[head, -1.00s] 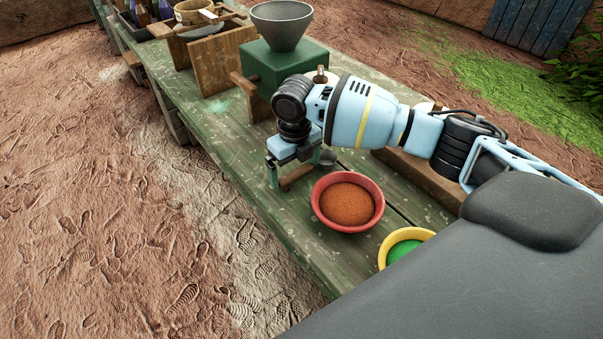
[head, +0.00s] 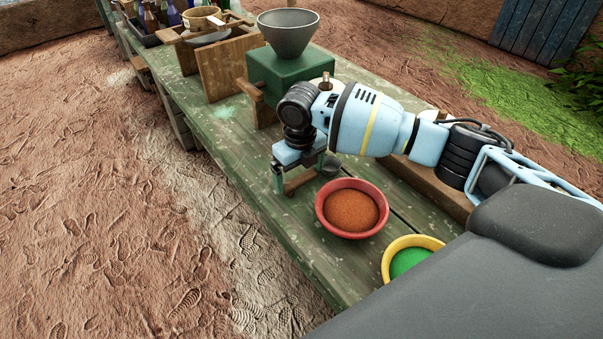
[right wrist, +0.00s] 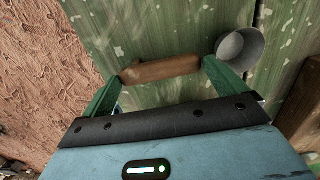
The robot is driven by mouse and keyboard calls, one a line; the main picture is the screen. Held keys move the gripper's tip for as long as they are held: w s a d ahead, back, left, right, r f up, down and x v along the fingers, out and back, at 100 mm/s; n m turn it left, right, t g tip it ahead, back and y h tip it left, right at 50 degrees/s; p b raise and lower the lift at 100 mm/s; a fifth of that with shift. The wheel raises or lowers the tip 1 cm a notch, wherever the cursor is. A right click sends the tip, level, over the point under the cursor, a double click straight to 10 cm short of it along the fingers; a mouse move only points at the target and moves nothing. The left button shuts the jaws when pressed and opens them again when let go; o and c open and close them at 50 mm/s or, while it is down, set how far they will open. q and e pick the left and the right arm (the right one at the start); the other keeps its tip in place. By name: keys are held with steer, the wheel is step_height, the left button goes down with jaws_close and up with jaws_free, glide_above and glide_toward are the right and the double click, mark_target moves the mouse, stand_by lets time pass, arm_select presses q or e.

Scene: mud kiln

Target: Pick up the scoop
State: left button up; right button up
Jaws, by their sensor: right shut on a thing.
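The scoop has a brown wooden handle (head: 300,182) and a grey metal cup (head: 332,165). It is at the green table, left of and behind the red bowl. My right gripper (head: 298,178) points down and is shut on the scoop's handle. In the right wrist view the handle (right wrist: 160,69) lies lengthwise between the two green fingers, and the cup (right wrist: 240,52) sits just outside the right finger. I cannot tell whether the scoop touches the table. My left gripper is not in view.
A red bowl (head: 327,218) of orange powder and a yellow bowl (head: 388,262) of green powder stand nearby on the table (head: 235,150). A green mill with a grey funnel (head: 288,35) stands behind my right gripper. Wooden boards and bottles are farther back.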

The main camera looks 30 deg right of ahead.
steer(key=shift+s+a+f+g, duration=0.3)
steer(key=shift+s+f, duration=0.15)
steer(key=shift+f, duration=0.25)
steer(key=shift+w+a+r, duration=0.1)
steer(key=shift+w+r, duration=0.05)
steer(key=shift+r, duration=0.35)
steer(key=shift+w+a+r, duration=0.1)
steer(key=shift+w+r, duration=0.05)
steer(key=shift+r, duration=0.35)
steer(key=shift+c, duration=1.2)
steer(key=w+a, duration=0.1)
steer(key=a, duration=0.3)
steer(key=a+r+b, duration=0.1)
steer(key=a, duration=0.4)
steer(key=w+a+r+b, duration=0.1)
steer(key=a, duration=0.4)
steer(key=shift+w+a+r, duration=0.1)
steer(key=shift+w+a, duration=0.05)
steer(key=shift+w, duration=0.15)
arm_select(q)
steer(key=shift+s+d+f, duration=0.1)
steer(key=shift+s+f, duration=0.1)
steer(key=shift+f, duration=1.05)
arm_select(e)
steer(key=shift+a+r, duration=0.1)
steer(key=shift+a, duration=0.2)
